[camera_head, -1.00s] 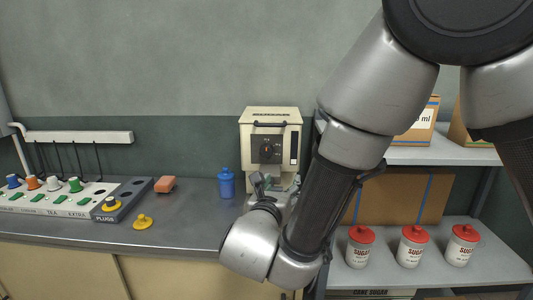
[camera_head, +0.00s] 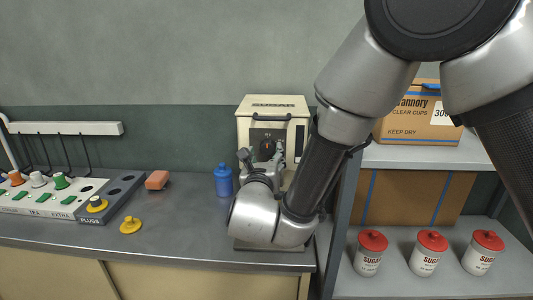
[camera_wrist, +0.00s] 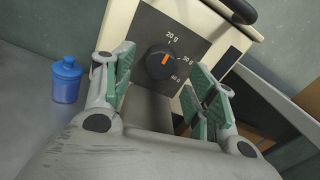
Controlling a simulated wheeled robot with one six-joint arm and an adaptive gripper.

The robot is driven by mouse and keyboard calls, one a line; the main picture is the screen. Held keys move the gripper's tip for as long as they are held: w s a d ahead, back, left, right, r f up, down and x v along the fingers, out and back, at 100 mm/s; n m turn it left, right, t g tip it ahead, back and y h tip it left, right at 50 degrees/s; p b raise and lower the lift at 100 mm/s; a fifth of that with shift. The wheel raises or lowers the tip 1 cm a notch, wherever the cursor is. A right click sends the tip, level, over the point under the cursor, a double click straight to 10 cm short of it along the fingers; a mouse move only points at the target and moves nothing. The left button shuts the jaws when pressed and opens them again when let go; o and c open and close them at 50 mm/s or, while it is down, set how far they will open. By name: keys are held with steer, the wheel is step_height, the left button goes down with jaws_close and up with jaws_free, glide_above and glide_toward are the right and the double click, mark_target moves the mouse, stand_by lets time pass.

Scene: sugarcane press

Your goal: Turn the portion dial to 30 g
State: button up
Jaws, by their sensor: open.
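The portion dial (camera_wrist: 158,66) is a round black knob with an orange mark on the dark front plate of a cream machine (camera_head: 252,106). The wrist view shows labels 20 g, 30 g and a third, blurred one around its side. The orange mark points up and right, roughly between 20 g and 30 g; its exact setting is hard to tell. The dial also shows in the head view (camera_head: 266,149). My gripper (camera_wrist: 160,73) is open, with green-padded fingers on either side of the dial. The fingers appear apart from it.
A blue bottle (camera_head: 223,181) stands on the counter left of the machine. A sponge-like red block (camera_head: 157,180), a yellow plug (camera_head: 130,225) and a plug panel (camera_head: 113,199) lie farther left. A shelf (camera_head: 422,156) with boxes and sugar jars (camera_head: 369,252) stands at right.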

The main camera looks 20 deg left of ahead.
mark_target(267, 148)
steer(key=shift+w+a, duration=0.2)
steer(key=shift+w, duration=0.8)
steer(key=c, duration=1)
steer(key=shift+c, duration=0.2)
steer(key=shift+m, duration=0.5)
steer(key=m, duration=0.4)
steer(key=shift+m, duration=0.4)
steer(key=m, duration=0.5)
steer(key=shift+m, duration=0.3)
steer(key=o, duration=1)
